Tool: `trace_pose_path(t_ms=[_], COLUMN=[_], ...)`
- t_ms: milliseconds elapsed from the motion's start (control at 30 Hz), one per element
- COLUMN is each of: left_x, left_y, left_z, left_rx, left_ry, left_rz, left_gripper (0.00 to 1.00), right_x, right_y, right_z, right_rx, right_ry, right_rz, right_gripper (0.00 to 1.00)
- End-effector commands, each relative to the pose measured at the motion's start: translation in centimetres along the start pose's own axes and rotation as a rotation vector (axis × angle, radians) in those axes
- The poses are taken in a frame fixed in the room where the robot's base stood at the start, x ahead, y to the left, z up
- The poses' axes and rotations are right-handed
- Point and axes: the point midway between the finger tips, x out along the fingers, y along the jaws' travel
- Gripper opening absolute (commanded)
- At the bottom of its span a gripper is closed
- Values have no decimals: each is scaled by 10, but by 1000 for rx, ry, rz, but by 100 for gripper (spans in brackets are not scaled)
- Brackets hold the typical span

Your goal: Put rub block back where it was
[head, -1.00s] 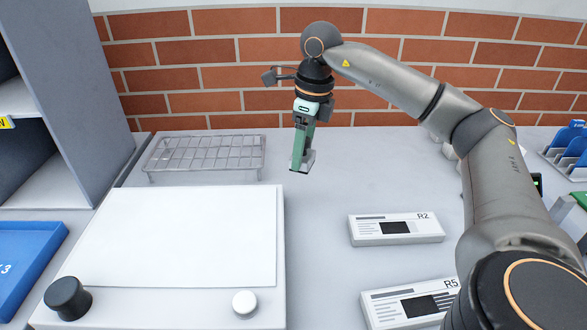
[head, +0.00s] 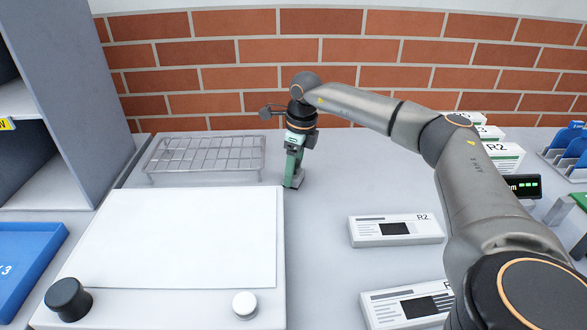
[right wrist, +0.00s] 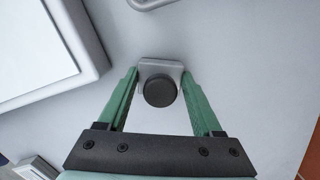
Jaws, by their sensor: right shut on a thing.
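My right gripper (head: 293,178), with green fingers, points down over the table between the wire rack and the R2 box. It is shut on the rub block (right wrist: 173,69), a small grey block with a round black knob (right wrist: 160,91) between the fingers in the right wrist view. In the head view a bit of the grey block (head: 299,180) shows at the fingertips, low by the table top. I cannot tell whether it touches the table. My left gripper is not in view.
A wire rack (head: 205,153) stands behind a white board (head: 175,235) with a black and a white knob. The R2 box (head: 395,230) and another box (head: 405,308) lie right. A blue tray (head: 28,255) is at left. Clear table surrounds the gripper's right side.

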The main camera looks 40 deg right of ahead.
Motion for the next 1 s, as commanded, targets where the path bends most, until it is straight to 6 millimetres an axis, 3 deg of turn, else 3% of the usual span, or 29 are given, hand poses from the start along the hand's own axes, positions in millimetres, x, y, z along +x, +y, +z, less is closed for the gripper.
trace_pose_path(t_ms=[267, 300, 533, 833, 1000], left_x=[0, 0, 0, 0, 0], left_y=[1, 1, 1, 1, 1], left_z=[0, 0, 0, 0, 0], left_rx=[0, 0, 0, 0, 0], left_ry=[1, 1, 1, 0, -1], left_rz=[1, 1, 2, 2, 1], left_gripper=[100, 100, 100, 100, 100], right_x=[2, 2, 2, -1, -22], right_y=[0, 0, 0, 0, 0], right_z=[0, 0, 0, 0, 1], right_rx=[0, 0, 0, 0, 0], right_ry=[-3, -1, -1, -2, -4], right_rz=[0, 0, 0, -1, -1], right_gripper=[0, 70, 96, 97, 97])
